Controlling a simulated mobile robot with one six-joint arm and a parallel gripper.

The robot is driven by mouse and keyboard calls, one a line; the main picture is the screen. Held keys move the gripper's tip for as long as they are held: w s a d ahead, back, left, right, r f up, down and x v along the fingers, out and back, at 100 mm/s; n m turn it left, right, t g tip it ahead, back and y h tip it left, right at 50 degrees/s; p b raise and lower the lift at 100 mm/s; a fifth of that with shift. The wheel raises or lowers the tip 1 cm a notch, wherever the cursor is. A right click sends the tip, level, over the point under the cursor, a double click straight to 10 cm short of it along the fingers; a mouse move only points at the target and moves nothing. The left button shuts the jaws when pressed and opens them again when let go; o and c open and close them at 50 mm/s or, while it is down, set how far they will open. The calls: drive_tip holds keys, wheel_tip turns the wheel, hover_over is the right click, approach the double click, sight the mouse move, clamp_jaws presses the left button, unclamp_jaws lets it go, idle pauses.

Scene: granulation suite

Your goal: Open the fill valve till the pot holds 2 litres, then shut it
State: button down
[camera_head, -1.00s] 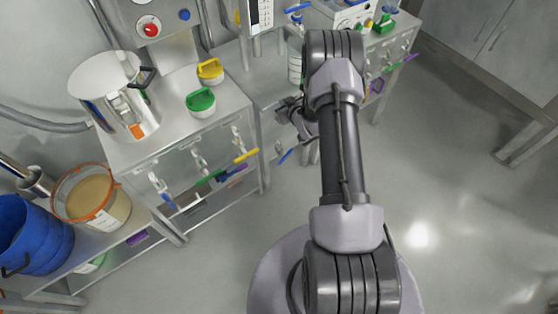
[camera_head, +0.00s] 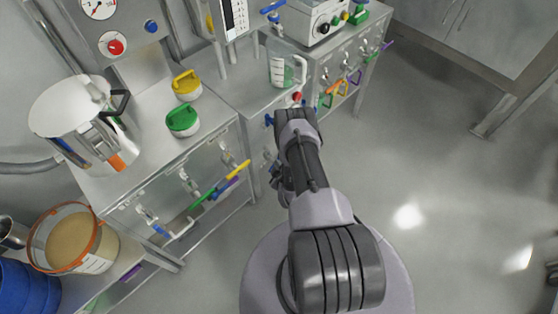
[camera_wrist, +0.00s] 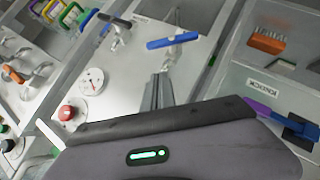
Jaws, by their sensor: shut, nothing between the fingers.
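A blue-handled valve (camera_head: 269,119) sits on the front of the middle stand, below the clear graduated jug (camera_head: 281,72). In the wrist view its blue lever (camera_wrist: 172,41) on a silver stem lies just beyond my fingertips, apart from them. My gripper (camera_wrist: 160,78) is shut and empty; in the head view it (camera_head: 277,180) is partly hidden by my arm. The jug shows some green low down; I cannot read its level. A steel pot (camera_head: 62,108) stands on the left bench. Another blue-handled valve (camera_head: 272,7) is above the jug.
A gauge (camera_wrist: 92,81) and red button (camera_wrist: 66,113) are left of the lever. Green (camera_head: 182,120) and yellow (camera_head: 187,86) lidded things stand on the bench. The floor at right is clear.

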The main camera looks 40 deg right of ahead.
drive_tip(key=w+d+f+b, duration=0.4)
drive_tip(key=f, duration=0.2)
drive_tip(key=shift+d+b, duration=0.2)
drive_tip(key=shift+b, duration=0.2)
